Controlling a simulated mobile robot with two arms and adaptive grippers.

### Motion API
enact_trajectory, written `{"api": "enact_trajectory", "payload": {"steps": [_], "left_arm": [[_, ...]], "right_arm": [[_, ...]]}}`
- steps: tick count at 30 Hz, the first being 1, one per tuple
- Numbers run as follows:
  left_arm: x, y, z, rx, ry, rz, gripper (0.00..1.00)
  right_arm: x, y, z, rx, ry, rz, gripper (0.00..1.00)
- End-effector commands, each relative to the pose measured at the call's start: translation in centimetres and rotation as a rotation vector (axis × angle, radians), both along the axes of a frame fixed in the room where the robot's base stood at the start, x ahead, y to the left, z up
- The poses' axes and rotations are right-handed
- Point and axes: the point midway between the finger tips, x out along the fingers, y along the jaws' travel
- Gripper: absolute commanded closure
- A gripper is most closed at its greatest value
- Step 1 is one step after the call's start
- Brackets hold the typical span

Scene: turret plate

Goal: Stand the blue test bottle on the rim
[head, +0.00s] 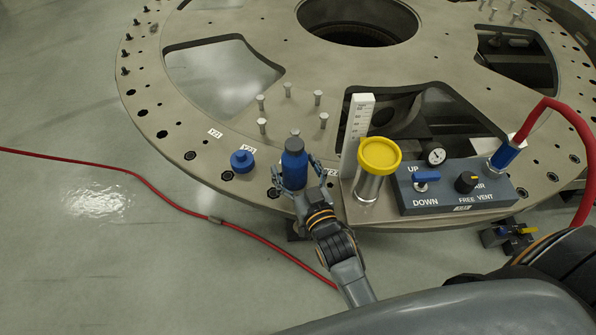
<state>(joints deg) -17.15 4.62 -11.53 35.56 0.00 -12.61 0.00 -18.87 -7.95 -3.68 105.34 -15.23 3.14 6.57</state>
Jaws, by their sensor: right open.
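The blue test bottle (294,163) has a grey cap and looks upright at the near rim of the turret plate (190,140). My right gripper (295,178) is open, with its fingers on either side of the bottle. The bottle's base is partly hidden by the gripper, so I cannot tell exactly how it meets the rim. My left gripper is not in view.
A yellow-topped cylinder (378,158) and a white scale (358,125) stand just right of the bottle, beside a control box (455,185) with a red hose (575,120). A blue knob (241,161) sits left. Several pegs stand behind.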

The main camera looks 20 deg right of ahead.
Motion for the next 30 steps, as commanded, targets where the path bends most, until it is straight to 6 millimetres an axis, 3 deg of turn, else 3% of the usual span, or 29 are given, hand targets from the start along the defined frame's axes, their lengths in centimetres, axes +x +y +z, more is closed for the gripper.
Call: {"api": "enact_trajectory", "payload": {"steps": [5,19,24,30], "left_arm": [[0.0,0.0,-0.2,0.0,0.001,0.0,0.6],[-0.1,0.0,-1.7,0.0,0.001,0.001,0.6],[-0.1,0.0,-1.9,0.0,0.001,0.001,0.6],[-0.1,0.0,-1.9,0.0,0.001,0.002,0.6]], "right_arm": [[-1.5,0.0,0.0,0.0,0.003,0.0,0.21],[-10.1,-0.3,0.0,-0.001,0.002,0.001,0.21],[-11.6,-0.4,0.1,0.0,0.001,0.001,0.21],[-12.0,-0.4,0.2,0.0,-0.001,0.001,0.21]]}}
